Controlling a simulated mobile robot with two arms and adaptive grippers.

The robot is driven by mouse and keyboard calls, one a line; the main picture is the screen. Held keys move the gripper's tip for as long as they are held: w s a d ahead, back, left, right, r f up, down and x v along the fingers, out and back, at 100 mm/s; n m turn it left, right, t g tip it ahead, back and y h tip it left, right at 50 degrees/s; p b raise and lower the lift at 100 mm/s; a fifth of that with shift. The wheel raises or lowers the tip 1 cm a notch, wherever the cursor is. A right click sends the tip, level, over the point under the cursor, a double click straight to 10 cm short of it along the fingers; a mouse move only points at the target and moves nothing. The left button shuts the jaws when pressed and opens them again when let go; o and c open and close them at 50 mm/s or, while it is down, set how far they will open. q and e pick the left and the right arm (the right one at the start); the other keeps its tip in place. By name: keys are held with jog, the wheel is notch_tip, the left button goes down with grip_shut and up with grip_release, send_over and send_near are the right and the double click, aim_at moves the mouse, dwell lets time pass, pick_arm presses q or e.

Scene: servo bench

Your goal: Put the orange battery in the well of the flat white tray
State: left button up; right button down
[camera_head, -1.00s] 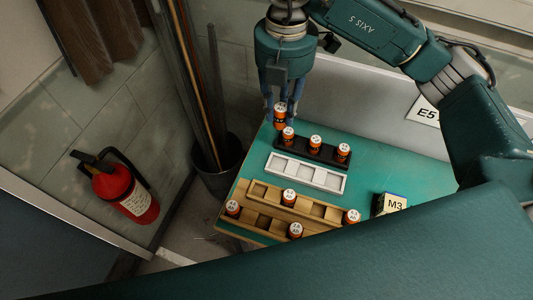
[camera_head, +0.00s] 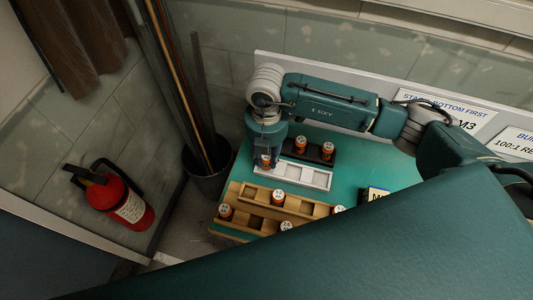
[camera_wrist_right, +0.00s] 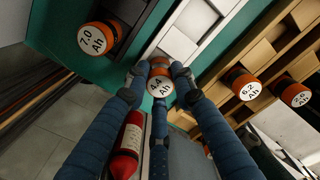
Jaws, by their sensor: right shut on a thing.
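My right gripper (camera_head: 265,163) is shut on an orange battery with a white top (camera_head: 265,159), over the left end of the flat white tray (camera_head: 318,182). In the right wrist view the fingers (camera_wrist_right: 160,80) close around this battery (camera_wrist_right: 160,87), whose top reads 4.4 Ah. The white tray (camera_wrist_right: 207,18) lies just beyond it there, with an empty square well showing. I cannot tell whether the battery touches the tray. The gripper hides the tray's left end in the head view. My left gripper is not in view.
The black tray (camera_head: 312,159) behind holds orange batteries; one (camera_wrist_right: 97,38) reads 7.0 Ah. A stepped wooden rack (camera_head: 304,208) in front holds several more. A small M3-marked box (camera_head: 377,194) stands right.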

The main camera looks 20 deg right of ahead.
jog(key=shift+f, duration=0.2)
jog(key=c, duration=1.4)
grip_release()
jog(key=shift+c, duration=0.2)
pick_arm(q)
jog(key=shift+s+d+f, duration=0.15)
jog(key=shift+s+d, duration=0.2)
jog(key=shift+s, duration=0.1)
